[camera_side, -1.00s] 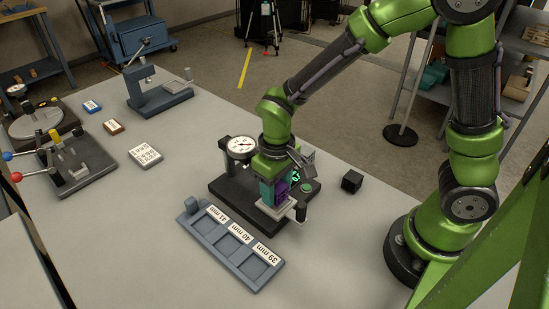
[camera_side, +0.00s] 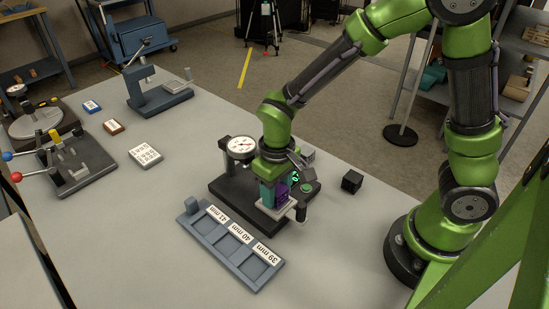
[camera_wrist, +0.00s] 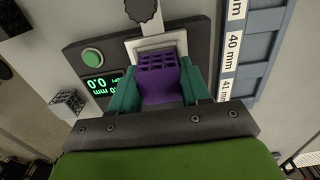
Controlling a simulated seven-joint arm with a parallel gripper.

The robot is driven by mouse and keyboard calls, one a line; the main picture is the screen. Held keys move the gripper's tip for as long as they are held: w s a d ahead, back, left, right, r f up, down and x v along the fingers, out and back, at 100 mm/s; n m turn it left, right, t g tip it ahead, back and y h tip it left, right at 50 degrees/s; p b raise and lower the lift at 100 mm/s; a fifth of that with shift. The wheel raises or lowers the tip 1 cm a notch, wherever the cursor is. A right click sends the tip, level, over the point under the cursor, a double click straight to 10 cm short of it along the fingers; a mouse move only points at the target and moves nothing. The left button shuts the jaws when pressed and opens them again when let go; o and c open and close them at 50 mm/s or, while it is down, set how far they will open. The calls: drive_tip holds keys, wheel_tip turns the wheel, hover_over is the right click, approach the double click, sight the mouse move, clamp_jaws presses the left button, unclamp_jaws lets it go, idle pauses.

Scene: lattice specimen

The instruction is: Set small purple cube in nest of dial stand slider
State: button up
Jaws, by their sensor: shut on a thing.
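The small purple cube (camera_wrist: 158,75), a lattice block, is between the teal fingers of my gripper (camera_wrist: 160,88), which is shut on it. In the wrist view the slider (camera_wrist: 157,43) shows as a pale plate around the cube's far end. The nest itself is hidden, so I cannot tell whether the cube touches it. The dark dial stand (camera_side: 222,188) carries a round dial (camera_side: 240,146).
A blue tray (camera_side: 212,237) with 39, 40 and 41 mm labels lies in front of the stand. A dark cube (camera_side: 352,181) stands to the right. A green button (camera_wrist: 92,58) and a lit readout (camera_wrist: 101,84) are on the stand. Other fixtures stand at the left.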

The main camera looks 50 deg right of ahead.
sight(276, 188)
drive_tip(key=shift+f, duration=0.25)
idle(0.5)
drive_tip(key=o, duration=1.5)
drive_tip(key=shift+r, duration=2.55)
wheel_tip(276, 188, up, 17)
